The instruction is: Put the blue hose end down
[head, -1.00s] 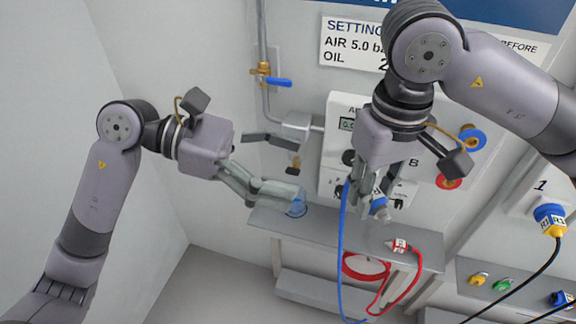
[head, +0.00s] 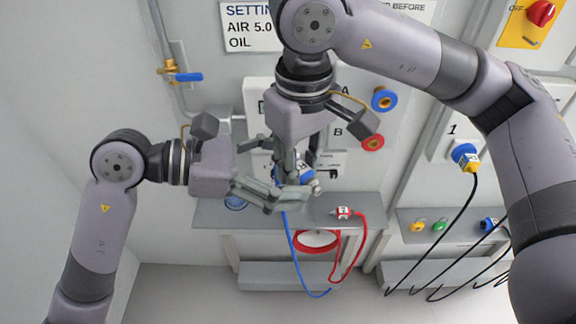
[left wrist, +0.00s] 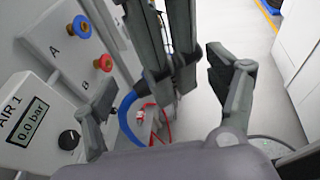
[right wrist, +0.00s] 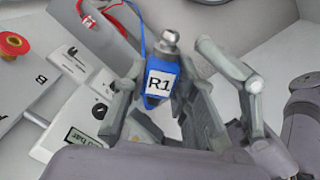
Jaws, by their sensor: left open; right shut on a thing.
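The blue hose end, with a white R1 label (right wrist: 160,84), is between the fingers of my right gripper (head: 293,178), which is shut on it. In the head view the hose end (head: 307,177) is partly hidden by the fingers, above the grey shelf (head: 208,213). Its blue hose (head: 291,240) hangs down past the shelf's front. My left gripper (head: 283,196) is open, close beside and below the right one; they overlap in the head view and I cannot tell whether they touch. The left wrist view shows my right gripper's fingers (left wrist: 170,50) between the left fingers.
A red hose end (head: 345,212) lies on the shelf to the right, its red hose hanging down. A blue ring (head: 236,203) marks the shelf's left part. Behind is a panel with blue A port (head: 384,99) and red B port (head: 373,142). Shelf room between looks free.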

